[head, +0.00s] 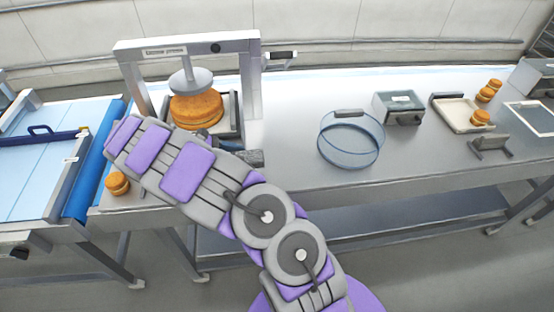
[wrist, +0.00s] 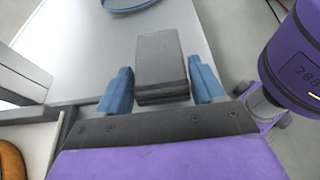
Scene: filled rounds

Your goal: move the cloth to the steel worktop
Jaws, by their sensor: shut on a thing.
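A grey, folded, block-like cloth (wrist: 160,62) lies between the two blue fingers of my gripper (wrist: 163,88) in the wrist view. My gripper is shut on it. In the head view my purple and grey arm hides most of the gripper, and a dark grey piece (head: 250,158), which looks like the cloth, sticks out past the arm near the press. The steel worktop (head: 290,150) runs to the right in the head view, and its pale top (wrist: 95,55) shows under and beyond the cloth in the wrist view. I cannot tell whether the cloth touches it.
A press (head: 250,95) with an orange cake round (head: 196,108) stands behind my arm. A blue-rimmed round basket (head: 350,140), a grey-green box (head: 398,108) and a tray (head: 462,113) stand further right. A blue conveyor (head: 85,165) is at left. Worktop between press and basket is clear.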

